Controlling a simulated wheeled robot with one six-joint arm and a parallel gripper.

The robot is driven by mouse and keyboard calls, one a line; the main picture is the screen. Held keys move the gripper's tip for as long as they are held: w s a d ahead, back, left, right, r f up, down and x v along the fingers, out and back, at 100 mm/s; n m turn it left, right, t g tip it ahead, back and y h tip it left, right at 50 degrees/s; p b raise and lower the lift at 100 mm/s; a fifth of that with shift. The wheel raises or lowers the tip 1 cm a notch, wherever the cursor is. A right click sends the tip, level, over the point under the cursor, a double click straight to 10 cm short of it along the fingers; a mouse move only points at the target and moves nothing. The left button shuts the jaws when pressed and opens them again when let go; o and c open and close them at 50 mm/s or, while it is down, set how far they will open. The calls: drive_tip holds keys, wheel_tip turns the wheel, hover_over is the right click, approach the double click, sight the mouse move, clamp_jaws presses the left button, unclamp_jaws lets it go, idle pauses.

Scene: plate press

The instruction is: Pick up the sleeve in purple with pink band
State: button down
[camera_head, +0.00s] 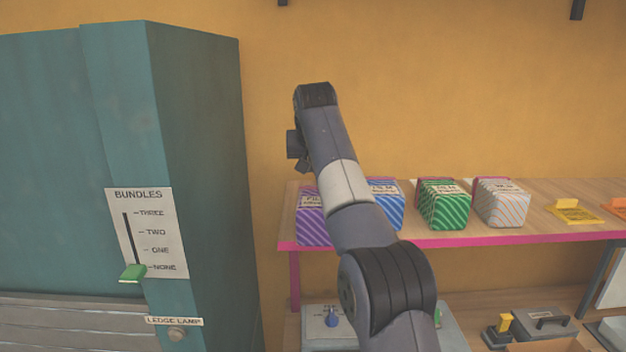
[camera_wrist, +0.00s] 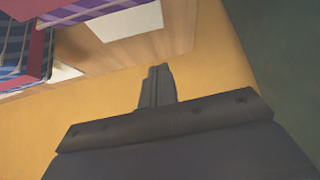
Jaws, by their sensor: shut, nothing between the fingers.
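A purple box-shaped sleeve with pale diagonal stripes and a label (camera_head: 311,218) stands at the left end of the pink-edged shelf (camera_head: 450,240). My arm partly covers its right side, and I cannot make out a pink band there. In the wrist view, a purple striped surface (camera_wrist: 85,9) shows at the top, beside a blue checked one with a red edge (camera_wrist: 22,45). My gripper (camera_wrist: 157,72) is shut and empty, apart from these objects, with the orange wall behind it. Its fingers are hidden in the head view.
Blue (camera_head: 388,200), green (camera_head: 443,204) and grey (camera_head: 501,202) striped sleeves stand farther right on the shelf. A tall teal cabinet (camera_head: 205,170) stands at the left. A lower surface holds a grey box (camera_head: 543,325) and other items.

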drive_tip(key=x, duration=0.4)
drive_tip(key=shift+w+f, duration=0.25)
drive_tip(key=shift+f, duration=0.05)
drive_tip(key=shift+s+r, duration=0.1)
drive_tip(key=shift+s, duration=1.8)
drive_tip(key=shift+s, duration=0.1)
drive_tip(key=shift+s+d+b, duration=0.1)
drive_tip(key=shift+s+b, duration=0.3)
drive_tip(key=shift+s, duration=0.6)
